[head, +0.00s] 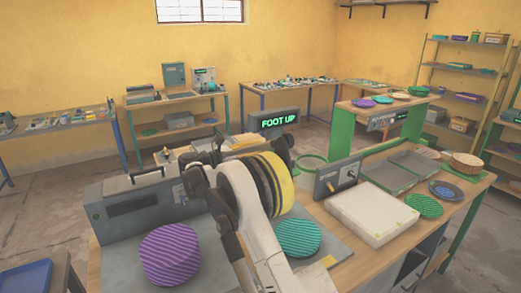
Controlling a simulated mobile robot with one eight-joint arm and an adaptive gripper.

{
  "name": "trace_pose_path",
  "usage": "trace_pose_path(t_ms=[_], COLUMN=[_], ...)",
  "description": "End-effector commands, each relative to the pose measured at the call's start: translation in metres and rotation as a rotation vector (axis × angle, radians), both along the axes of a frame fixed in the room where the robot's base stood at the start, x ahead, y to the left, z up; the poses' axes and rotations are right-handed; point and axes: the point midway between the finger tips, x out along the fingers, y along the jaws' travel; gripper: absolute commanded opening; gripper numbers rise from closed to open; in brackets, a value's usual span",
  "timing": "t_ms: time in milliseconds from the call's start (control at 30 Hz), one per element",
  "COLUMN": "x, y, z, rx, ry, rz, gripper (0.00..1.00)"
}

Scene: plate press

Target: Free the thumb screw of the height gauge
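I cannot make out the height gauge or its thumb screw for certain. A small grey fitting with a brass-coloured part (166,157) stands behind the grey machine housing (135,205) on the near bench, and I cannot tell if it is the gauge. My white arm rises from the bottom centre and reaches over the bench. Dark parts at its far end, probably my gripper (213,155), are small and partly behind the arm; their opening and any contact do not show.
A purple ribbed disc (170,254) and a teal ribbed disc (299,238) lie on grey plates beside my arm. A grey panel with a lever (338,179), a white box (374,213), trays (396,173) and a green disc (424,205) occupy the right bench.

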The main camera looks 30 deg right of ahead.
Motion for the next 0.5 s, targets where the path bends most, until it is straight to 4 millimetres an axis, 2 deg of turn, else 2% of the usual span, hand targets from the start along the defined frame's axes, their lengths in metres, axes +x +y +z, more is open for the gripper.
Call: trace_pose_path(t_ms=[500], x=[-0.0001], y=[-0.0009], z=[0.0006], rx=[-0.002], ry=[0.033], rz=[0.0], gripper=[0.02])
